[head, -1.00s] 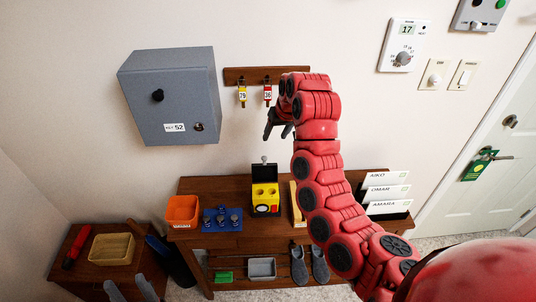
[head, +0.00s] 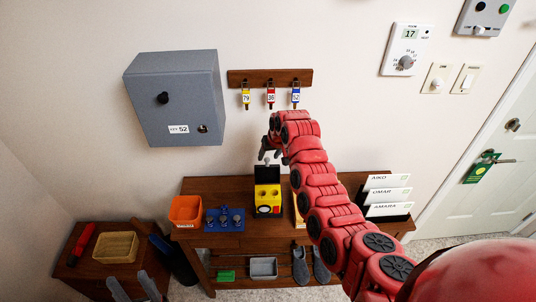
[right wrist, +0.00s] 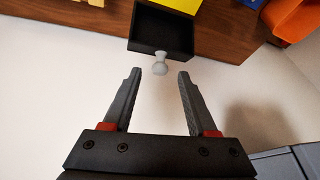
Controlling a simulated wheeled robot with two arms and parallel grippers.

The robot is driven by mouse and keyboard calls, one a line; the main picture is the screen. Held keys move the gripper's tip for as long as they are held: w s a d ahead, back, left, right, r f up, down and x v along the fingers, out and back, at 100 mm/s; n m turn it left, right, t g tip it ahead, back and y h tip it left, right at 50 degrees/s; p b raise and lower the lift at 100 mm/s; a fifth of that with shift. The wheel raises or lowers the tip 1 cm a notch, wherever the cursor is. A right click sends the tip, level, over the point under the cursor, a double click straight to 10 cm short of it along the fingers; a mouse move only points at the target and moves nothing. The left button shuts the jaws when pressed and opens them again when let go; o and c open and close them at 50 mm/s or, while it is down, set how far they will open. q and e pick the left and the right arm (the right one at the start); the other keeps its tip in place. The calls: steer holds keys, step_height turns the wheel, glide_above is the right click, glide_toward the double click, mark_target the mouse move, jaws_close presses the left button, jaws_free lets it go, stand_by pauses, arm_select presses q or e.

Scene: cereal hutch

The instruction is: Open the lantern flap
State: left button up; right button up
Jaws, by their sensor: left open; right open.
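The lantern (head: 268,200) is a yellow box on the brown bench, with a red disc on its front. Its black flap (head: 267,174) stands raised at the back of the box, its hollow inner side facing my head camera. In the right wrist view the flap (right wrist: 160,33) shows with a pale grey knob (right wrist: 160,66) at its edge. My right gripper (head: 273,156) is open and empty just above the flap. In the right wrist view the knob lies just beyond and between the open fingertips (right wrist: 160,72), apart from both. My left gripper (head: 126,277) is open and empty at lower left.
An orange bin (head: 186,211) and a blue holder (head: 224,219) stand left of the lantern. A card rack (head: 388,209) stands to the right. Keys hang from a wall rack (head: 270,77) above. A grey key cabinet (head: 175,98) is on the wall at left.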

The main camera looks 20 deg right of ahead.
steer(key=shift+x, duration=1)
steer(key=shift+c, duration=0.2)
jaws_close()
stand_by(0.6)
